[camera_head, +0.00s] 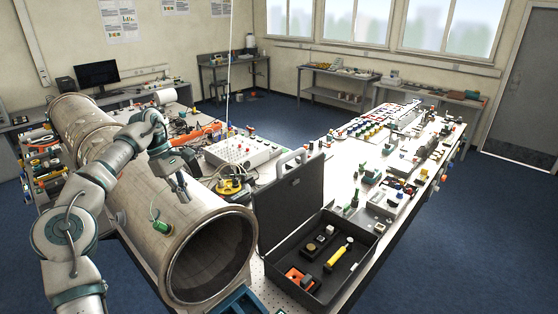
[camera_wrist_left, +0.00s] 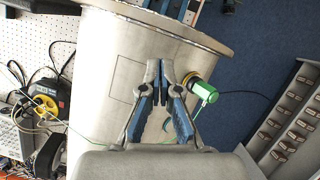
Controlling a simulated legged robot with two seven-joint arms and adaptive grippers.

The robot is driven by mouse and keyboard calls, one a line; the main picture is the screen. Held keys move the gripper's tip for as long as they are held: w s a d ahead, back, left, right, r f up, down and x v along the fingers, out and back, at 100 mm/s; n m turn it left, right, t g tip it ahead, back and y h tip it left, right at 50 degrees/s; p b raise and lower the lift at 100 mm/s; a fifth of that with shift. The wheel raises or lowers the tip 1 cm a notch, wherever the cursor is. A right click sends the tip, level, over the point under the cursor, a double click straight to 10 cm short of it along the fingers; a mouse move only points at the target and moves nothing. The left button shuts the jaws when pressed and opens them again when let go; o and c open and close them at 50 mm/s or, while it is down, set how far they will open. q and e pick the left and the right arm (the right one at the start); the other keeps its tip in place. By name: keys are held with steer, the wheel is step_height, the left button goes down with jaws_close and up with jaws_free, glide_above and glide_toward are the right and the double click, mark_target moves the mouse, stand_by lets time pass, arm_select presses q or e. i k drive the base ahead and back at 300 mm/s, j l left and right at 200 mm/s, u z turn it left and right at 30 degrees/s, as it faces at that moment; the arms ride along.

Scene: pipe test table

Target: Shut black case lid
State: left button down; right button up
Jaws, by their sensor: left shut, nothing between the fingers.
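The black case (camera_head: 322,262) stands open on the table at the lower middle of the head view. Its lid (camera_head: 291,206) is raised upright on the left side of the case, with a grey handle at its top. Inside the case lie a yellow tool (camera_head: 338,256), an orange-red part (camera_head: 301,279) and small dark blocks. My left gripper (camera_head: 183,194) is shut and empty above the large pipe, to the left of the lid and apart from it. In the left wrist view its fingers (camera_wrist_left: 166,64) are together over the pipe's side. My right gripper is not in view.
The large pipe (camera_head: 160,203) lies left of the case, its open end facing the front. A green fitting (camera_wrist_left: 205,91) with a cable sits on the pipe. A white control box (camera_head: 243,152) and a yellow-black reel (camera_head: 232,184) stand behind the lid. Small parts crowd the table on the right.

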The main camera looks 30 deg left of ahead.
mark_target(279, 208)
steer(key=i, duration=1.15)
